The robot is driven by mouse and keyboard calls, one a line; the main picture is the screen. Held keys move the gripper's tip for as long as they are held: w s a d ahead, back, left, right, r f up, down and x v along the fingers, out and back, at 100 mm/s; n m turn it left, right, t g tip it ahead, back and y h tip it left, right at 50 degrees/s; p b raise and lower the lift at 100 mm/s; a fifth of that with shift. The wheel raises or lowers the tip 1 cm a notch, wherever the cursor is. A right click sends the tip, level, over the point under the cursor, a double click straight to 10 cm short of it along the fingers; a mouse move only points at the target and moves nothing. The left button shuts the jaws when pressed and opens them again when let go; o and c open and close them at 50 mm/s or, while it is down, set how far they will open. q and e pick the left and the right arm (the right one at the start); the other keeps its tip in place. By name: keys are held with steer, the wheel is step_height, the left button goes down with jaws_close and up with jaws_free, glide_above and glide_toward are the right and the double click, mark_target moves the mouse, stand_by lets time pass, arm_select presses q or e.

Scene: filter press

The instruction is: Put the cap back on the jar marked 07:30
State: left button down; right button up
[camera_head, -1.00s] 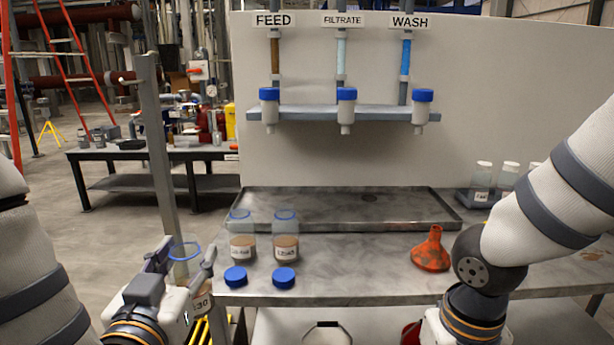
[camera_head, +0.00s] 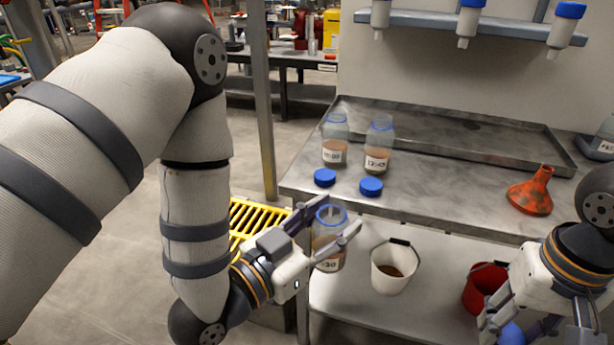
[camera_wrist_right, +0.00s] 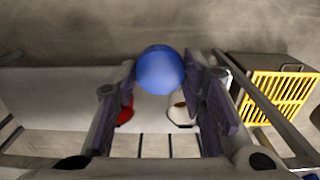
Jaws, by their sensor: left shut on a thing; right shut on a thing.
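My left gripper (camera_head: 333,222) is shut on an open jar (camera_head: 328,263) and holds it upright in the air by the bench's front edge. The jar has a blue ring at its rim, brown contents and a label on which ":30" shows; the fingers hide part of it. My right gripper (camera_head: 533,334) is low at the right in the head view. It is shut on a blue cap (camera_head: 513,334), which shows as a round blue disc between the fingertips in the right wrist view (camera_wrist_right: 160,69). The cap is well apart from the jar.
Two open jars (camera_head: 334,153) (camera_head: 377,160) stand on the bench (camera_head: 440,200), with two blue caps (camera_head: 325,177) (camera_head: 371,187) before them. An orange funnel (camera_head: 531,192) lies to the right. Below are a white bucket (camera_head: 391,281), a red bucket (camera_head: 480,287) and a yellow grating (camera_head: 250,222).

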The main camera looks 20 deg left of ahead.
arm_select(q)
steer(key=s+d+f+m+g+h, duration=0.2)
steer(key=d+f+h, duration=0.1)
steer(key=d+f, duration=0.1)
steer(key=shift+m, duration=0.3)
steer(key=shift+s, duration=0.1)
steer(key=shift+r, duration=0.1)
arm_select(e)
steer(key=w+a+r+n, duration=0.2)
steer(key=a+r+n, duration=0.2)
steer(key=a, duration=0.7)
steer(key=w+a+r+n, duration=0.3)
steer(key=a+r+n, duration=0.1)
steer(key=a+r, duration=0.5)
steer(key=shift+w+a+n, duration=0.15)
steer(key=shift+a+n, duration=0.15)
steer(key=shift+a, duration=0.95)
steer(key=shift+f, duration=1.95)
